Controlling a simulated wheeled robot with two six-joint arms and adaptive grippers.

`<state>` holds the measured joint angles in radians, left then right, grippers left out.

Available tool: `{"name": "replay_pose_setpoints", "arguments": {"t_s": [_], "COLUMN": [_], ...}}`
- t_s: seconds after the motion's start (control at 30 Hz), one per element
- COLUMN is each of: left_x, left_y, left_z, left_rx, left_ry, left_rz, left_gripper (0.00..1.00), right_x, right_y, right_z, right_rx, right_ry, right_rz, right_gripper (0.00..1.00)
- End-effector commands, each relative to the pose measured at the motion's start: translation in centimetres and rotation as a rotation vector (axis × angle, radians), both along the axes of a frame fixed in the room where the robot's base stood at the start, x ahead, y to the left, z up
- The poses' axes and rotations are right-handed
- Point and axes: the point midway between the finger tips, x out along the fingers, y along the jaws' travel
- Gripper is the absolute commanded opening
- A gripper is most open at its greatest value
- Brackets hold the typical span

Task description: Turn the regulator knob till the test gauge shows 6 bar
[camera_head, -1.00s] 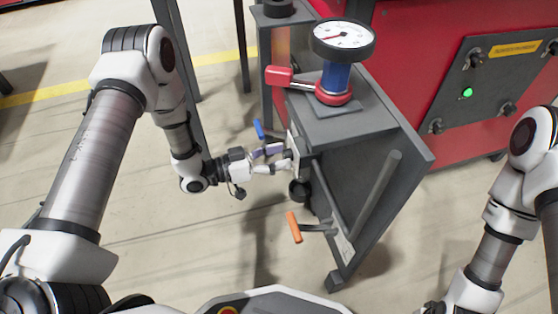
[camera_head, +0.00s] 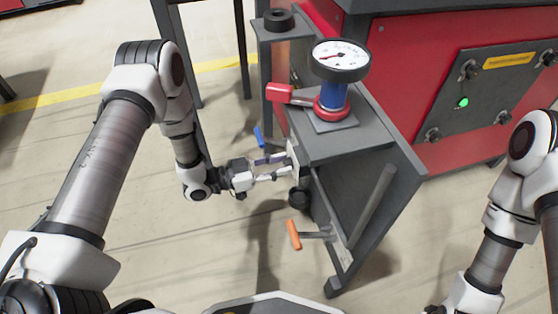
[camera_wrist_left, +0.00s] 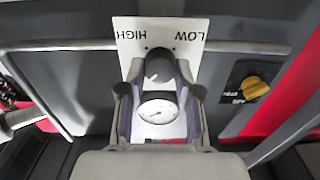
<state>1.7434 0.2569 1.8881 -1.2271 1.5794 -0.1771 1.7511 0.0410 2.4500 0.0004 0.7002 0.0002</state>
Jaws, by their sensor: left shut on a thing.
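The regulator knob (camera_wrist_left: 158,66) is dark and round, on a white plate (camera_wrist_left: 124,30) marked HIGH and LOW, upside down in the left wrist view. A small white gauge (camera_wrist_left: 158,109) sits below it in that view. My left gripper (camera_wrist_left: 158,80) has a finger on each side of the knob and is shut on it. In the head view my left gripper (camera_head: 286,165) reaches the stand's left side, where the knob is hidden. A large white-faced gauge (camera_head: 340,58) stands on a blue column. Its red needle points left; the numbers are too small to read. My right gripper is out of view.
A grey stand (camera_head: 345,140) carries the large gauge and a red-handled part (camera_head: 281,94). A blue lever (camera_head: 259,137) and an orange handle (camera_head: 294,235) stick out near my left gripper. A yellow knob (camera_wrist_left: 253,87) sits beside the plate. A red machine (camera_head: 408,75) stands behind.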

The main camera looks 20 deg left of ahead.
Motion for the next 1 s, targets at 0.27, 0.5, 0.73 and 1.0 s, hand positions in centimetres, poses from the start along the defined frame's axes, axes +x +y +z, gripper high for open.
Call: {"name": "replay_pose_setpoints", "arguments": {"t_s": [0.27, 0.5, 0.73, 1.0], "left_x": [0.0, 0.0, -1.3, -5.2], "left_y": [0.0, 0.0, 2.2, 7.9], "left_z": [0.0, 0.0, -0.1, 0.0], "left_rx": [-0.001, -0.002, -0.003, -0.004], "left_ry": [0.000, 0.001, 0.004, 0.001], "left_rz": [0.000, 0.000, 0.006, 0.007], "left_gripper": [0.58, 0.58, 0.58, 0.58], "right_x": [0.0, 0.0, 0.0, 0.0], "right_y": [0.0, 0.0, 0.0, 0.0], "right_z": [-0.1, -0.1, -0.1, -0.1], "right_rx": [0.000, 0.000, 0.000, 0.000], "right_ry": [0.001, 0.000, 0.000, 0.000], "right_rz": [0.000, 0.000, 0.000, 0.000], "right_gripper": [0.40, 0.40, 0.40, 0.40]}}
